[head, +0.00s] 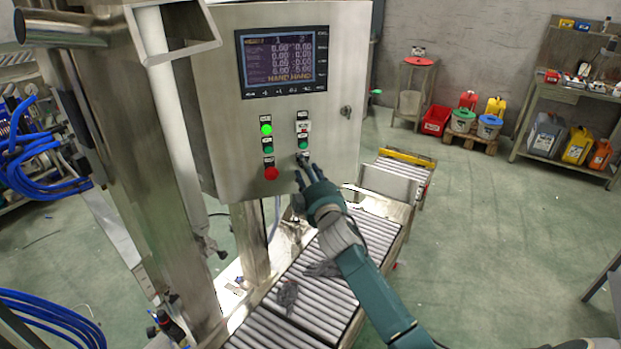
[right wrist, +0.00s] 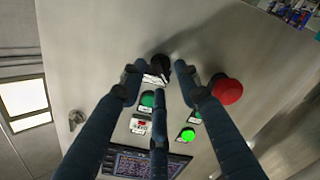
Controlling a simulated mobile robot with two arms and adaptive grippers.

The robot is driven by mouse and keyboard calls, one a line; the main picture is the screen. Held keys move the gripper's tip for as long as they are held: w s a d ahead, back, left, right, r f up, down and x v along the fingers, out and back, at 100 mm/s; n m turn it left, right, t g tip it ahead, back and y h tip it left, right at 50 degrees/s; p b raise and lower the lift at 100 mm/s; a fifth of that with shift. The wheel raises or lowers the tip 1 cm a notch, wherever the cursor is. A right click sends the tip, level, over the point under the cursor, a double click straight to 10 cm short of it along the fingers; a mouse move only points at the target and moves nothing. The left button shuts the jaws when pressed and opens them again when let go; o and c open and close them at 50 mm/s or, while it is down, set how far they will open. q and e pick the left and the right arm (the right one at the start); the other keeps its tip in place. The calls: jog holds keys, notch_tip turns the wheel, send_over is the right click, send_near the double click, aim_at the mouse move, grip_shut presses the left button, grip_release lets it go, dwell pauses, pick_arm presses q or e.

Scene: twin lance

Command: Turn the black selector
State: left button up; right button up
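The black selector (right wrist: 158,66) sits on the grey cabinet face (right wrist: 120,25), with a white label beside it. In the head view it is at the bottom of the right button column and mostly hidden by my fingers. My right gripper (head: 306,168) is at the cabinet front. In the right wrist view its three dark fingers (right wrist: 157,75) are spread, with the selector between the two outer tips. The middle finger points at the selector's label. I cannot tell whether any finger touches the selector. My left gripper is not in view.
A red mushroom button (right wrist: 227,90) is close beside the selector; it also shows in the head view (head: 271,173). A green button (head: 303,144) is just above the selector, and a lit green one (head: 266,129) is to the left. A roller conveyor (head: 310,300) runs below the cabinet.

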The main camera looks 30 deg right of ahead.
jog(key=v, duration=1.1)
jog(key=shift+s, duration=0.35)
jog(key=shift+f, duration=0.1)
